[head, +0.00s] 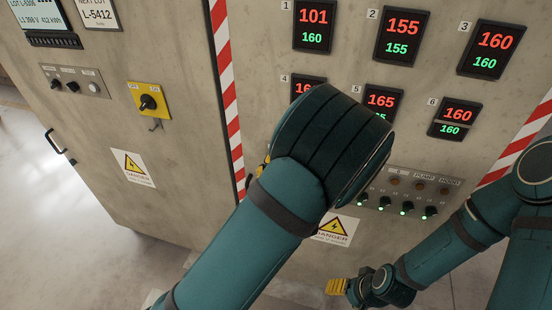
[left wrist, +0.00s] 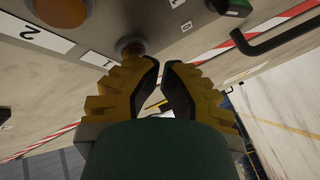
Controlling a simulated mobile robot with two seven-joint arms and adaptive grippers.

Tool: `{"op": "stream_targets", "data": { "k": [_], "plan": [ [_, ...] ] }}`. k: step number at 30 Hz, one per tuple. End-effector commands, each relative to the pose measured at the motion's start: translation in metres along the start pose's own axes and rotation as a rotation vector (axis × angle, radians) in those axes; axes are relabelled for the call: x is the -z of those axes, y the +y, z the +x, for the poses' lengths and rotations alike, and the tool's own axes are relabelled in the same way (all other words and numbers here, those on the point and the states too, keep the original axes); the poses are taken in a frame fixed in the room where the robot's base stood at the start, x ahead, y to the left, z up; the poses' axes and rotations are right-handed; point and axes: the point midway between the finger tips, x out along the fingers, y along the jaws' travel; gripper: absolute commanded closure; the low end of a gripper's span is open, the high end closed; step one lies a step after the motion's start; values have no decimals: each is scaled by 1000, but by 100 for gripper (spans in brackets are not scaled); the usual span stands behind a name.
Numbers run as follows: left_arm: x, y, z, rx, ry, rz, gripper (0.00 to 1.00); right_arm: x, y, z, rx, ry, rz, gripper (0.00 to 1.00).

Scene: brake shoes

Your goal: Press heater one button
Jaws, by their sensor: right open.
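In the head view my left arm hides button one and nearly all of that gripper. The heater 1 display (head: 313,26) reads 101 over 160. My right gripper (head: 337,287) is open, low in front of the cabinet, away from the buttons.
A second amber button (left wrist: 60,12) is near label "2". At the cabinet's lower right are several dark amber buttons (head: 420,185), marked PUMP and HORN among others, above switches with green lights (head: 407,207). A black handle (left wrist: 280,35) sticks out at the right of the wrist view.

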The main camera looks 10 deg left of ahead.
Motion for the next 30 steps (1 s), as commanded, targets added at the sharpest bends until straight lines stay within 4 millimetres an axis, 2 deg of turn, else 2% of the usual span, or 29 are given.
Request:
{"op": "stream_targets", "data": {
  "k": [9, 20, 30],
  "plan": [
    [5, -6, -12, -1, -1, -1, 100, 0, 1, 4, 0, 0, 0, 40],
    [7, -7, -14, 0, -1, 0, 100, 0, 2, 4, 0, 0, 0, 40],
    [19, -20, -37, 0, -1, -1, 100, -1, 4, 10, 0, 0, 0, 40]
  ]
}}
